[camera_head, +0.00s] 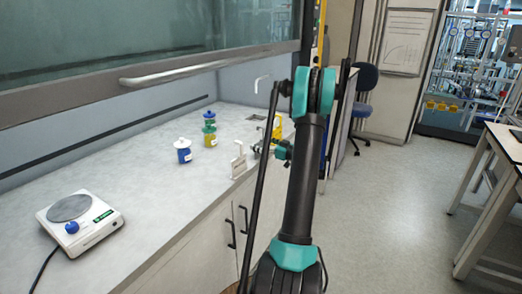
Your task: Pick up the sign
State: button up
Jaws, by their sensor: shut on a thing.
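My gripper (259,149) is small in view over the counter's right front edge, to the left of my dark upright arm. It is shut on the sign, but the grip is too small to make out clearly. A small white upright piece with a plate-like front (239,164), which looks like the sign, stands at the counter's front edge just left of the fingers. A yellow piece (276,130) shows just behind the gripper; I cannot tell what it is. My arm hides part of this area.
A blue jar with a white top (183,151) and a blue, yellow and green bottle (209,130) stand behind on the grey counter (130,165). A white hotplate or scale (80,226) sits at the near left. A raised fume hood sash (140,60) hangs above. The floor at right is open.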

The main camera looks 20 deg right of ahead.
jog(key=shift+c, duration=1.2)
notch_tip(320, 180, up, 20)
